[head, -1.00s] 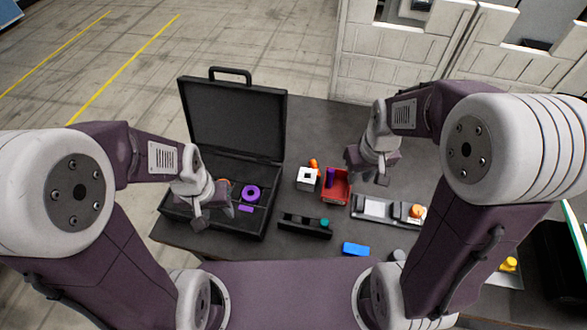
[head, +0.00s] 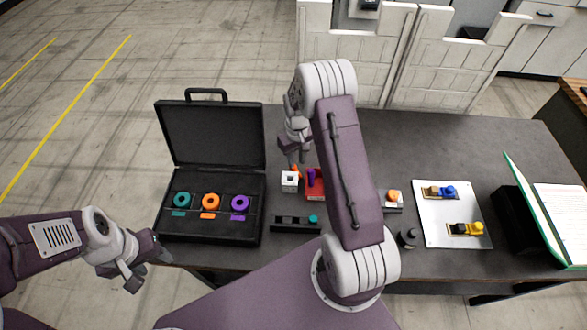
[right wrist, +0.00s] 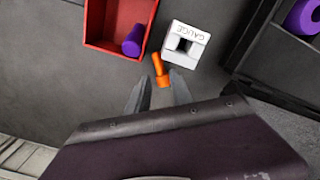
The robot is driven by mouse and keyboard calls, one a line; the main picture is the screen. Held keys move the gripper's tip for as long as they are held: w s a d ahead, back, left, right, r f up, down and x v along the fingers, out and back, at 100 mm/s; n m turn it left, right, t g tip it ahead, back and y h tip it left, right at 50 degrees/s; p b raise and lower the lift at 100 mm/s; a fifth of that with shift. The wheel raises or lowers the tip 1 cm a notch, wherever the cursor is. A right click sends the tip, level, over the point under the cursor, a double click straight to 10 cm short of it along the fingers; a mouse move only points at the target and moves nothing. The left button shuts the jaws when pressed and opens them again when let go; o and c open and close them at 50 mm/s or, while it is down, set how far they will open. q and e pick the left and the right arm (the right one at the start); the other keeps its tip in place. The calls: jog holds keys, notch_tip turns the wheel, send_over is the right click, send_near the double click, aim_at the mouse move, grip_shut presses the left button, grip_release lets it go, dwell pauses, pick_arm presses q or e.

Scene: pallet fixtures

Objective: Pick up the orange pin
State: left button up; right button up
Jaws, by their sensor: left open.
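The orange pin (head: 296,169) lies on the dark table just behind the white gauge block (head: 289,182). In the right wrist view, the pin (right wrist: 158,66) lies beside the gauge block (right wrist: 187,44), its wider end toward my gripper. My right gripper (right wrist: 157,83) is open, its fingers on either side of the pin's wider end with a gap showing. In the head view, my right gripper (head: 294,160) is right at the pin and partly hides it. My left gripper (head: 147,268) is open and empty, off the table's front left edge.
A red bin (right wrist: 119,48) with a purple pin (right wrist: 132,41) stands beside the gauge block. An open black case (head: 210,137) holds teal, orange and purple rings at left. A black rack (head: 289,226) lies in front. My right arm hides part of the table.

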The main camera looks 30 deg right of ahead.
aim_at(296, 170)
jog(key=shift+f, duration=0.1)
jog(key=shift+f+p, duration=0.4)
notch_tip(296, 170, down, 4)
jog(key=shift+p, duration=0.65)
jog(key=shift+w+f, duration=0.1)
jog(key=shift+f, duration=0.1)
grip_shut()
jog(key=shift+r, duration=0.1)
